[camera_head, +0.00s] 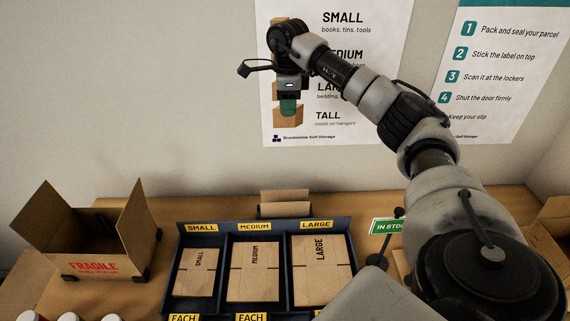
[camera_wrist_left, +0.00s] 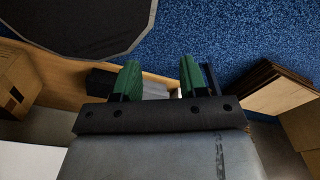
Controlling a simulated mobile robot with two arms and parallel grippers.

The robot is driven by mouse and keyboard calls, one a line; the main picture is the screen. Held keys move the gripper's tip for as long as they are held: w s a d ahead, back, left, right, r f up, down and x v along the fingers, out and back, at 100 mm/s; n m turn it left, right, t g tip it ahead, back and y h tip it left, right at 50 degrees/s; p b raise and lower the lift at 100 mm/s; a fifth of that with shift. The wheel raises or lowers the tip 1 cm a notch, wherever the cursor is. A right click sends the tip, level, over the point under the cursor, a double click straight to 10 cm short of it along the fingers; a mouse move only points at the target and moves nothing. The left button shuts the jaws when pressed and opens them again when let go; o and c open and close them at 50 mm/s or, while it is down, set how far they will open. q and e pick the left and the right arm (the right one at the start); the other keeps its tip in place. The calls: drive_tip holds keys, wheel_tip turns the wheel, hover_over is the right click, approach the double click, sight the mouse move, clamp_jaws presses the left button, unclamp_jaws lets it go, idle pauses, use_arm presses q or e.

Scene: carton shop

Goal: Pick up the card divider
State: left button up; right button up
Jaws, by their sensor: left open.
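I cannot pick out the card divider for certain. A brown card piece (camera_head: 285,203) stands behind the dark sorting tray in the head view and may be it. My right gripper (camera_head: 288,107) is raised high in front of the wall poster, well above the table. Its green fingers overlap from this side, so its opening is unclear. My left gripper (camera_wrist_left: 157,80) shows only in the left wrist view. Its two green fingers are apart, with nothing seen held between them.
The dark tray (camera_head: 284,270) holds flat cartons in small, medium and large bays. An open FRAGILE carton (camera_head: 92,266) stands at the left on the wooden table (camera_head: 165,212). Brown boards (camera_wrist_left: 275,88) lie at the right in the left wrist view, by a blue floor (camera_wrist_left: 220,35).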

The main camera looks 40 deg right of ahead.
drive_tip(key=b, duration=2.7)
approach(285, 209)
wheel_tip(285, 209, down, 9)
drive_tip(key=shift+f, duration=0.2)
drive_tip(key=shift+w+d+f+b, duration=0.1)
drive_tip(key=shift+f+b, duration=0.2)
drive_tip(key=shift+f, duration=0.2)
clamp_jaws()
